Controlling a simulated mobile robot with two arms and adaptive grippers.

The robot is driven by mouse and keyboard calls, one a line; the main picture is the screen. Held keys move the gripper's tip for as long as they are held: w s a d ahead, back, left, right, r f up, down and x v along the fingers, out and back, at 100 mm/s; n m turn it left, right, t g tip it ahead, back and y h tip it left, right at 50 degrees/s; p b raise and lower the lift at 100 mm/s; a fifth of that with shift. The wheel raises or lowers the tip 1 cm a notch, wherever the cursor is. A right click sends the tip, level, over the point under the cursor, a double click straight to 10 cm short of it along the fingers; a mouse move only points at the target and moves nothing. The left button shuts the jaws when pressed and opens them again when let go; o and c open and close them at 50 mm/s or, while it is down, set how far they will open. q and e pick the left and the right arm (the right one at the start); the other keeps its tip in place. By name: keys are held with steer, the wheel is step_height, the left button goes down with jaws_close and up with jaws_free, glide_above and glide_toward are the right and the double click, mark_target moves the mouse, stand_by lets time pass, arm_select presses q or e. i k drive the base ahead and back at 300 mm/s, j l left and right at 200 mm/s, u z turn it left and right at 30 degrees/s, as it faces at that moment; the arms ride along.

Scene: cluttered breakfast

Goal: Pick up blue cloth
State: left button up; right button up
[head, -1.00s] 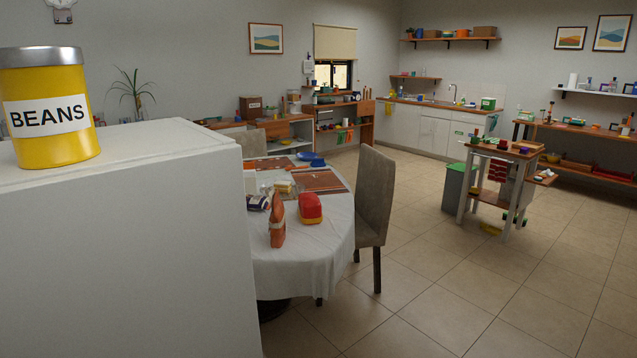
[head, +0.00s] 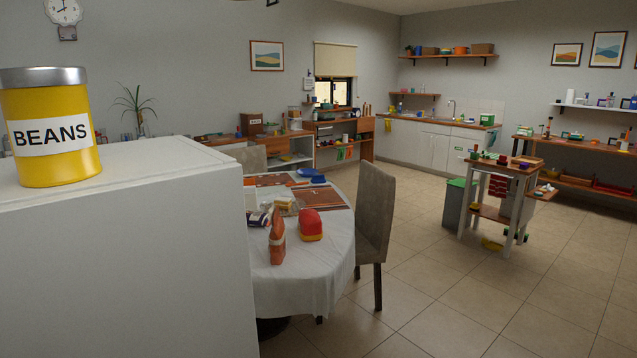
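No blue cloth can be made out for sure. A small flat blue item (head: 309,172) lies at the far side of the round table (head: 322,262), which has a white tablecloth. It is too small to tell whether it is cloth or a dish. Neither of my grippers is in view.
A white cabinet (head: 120,270) fills the left foreground, with a yellow beans tin (head: 55,165) on top. A grey chair (head: 375,220) stands at the table's right. A wooden-topped cart (head: 505,168) and grey bin (head: 456,205) stand farther right. The tiled floor (head: 440,290) in front is open.

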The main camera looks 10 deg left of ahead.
mark_target(317, 178)
steer(key=i+l+z, duration=0.85)
steer(key=i+l, duration=0.3)
steer(key=i+u, duration=0.1)
steer(key=i, duration=0.35)
steer(key=i+l+u, duration=0.1)
steer(key=i, duration=0.3)
steer(key=i+l+u, duration=0.15)
steer(key=i, duration=0.3)
steer(key=i+l+u, duration=0.1)
steer(key=i, duration=0.3)
steer(key=i+u, duration=0.15)
steer(key=i, duration=1)
steer(key=i+l+u, duration=0.2)
steer(key=i, duration=0.9)
